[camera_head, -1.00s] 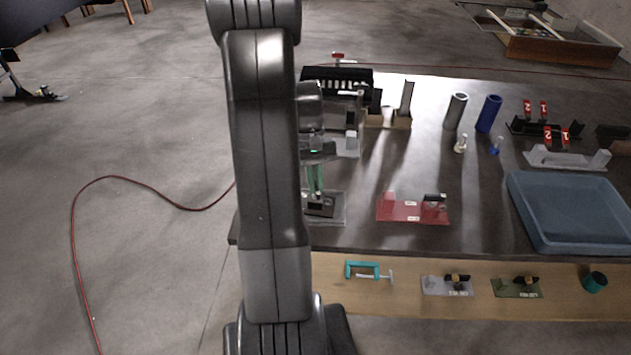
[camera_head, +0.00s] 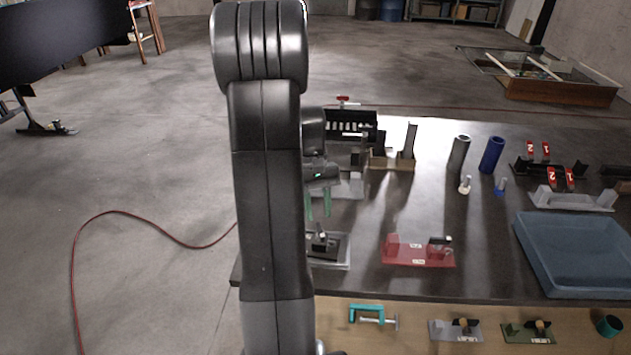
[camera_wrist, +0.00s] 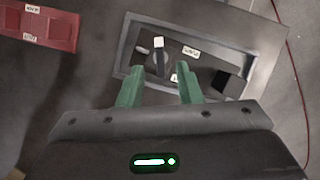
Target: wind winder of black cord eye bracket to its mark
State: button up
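The black cord eye bracket (camera_head: 322,243) stands on a grey base plate near the table's front left edge. In the wrist view its black plate (camera_wrist: 205,68) carries a dark winder (camera_wrist: 157,62) with a white tip pointing toward the top of the picture. Two small white labels lie beside the winder, one to its upper right and one below right; their text is too small to read. My gripper (camera_head: 318,213) is above the bracket with its green fingers apart and empty. In the wrist view the fingertips (camera_wrist: 158,77) are on either side of the winder's lower end.
A red bracket (camera_head: 418,252) with labels stands to the right, and a blue tray (camera_head: 575,255) farther right. A teal clamp (camera_head: 372,316) and smaller brackets lie on the front wooden strip. A black rack (camera_head: 350,125) and upright tubes stand behind.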

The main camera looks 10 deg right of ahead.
aim_at(320, 229)
jog(key=v, duration=0.9)
jog(key=shift+r, duration=0.25)
jog(key=x, duration=1.4)
jog(key=shift+w, duration=0.15)
jog(key=shift+a, duration=0.1)
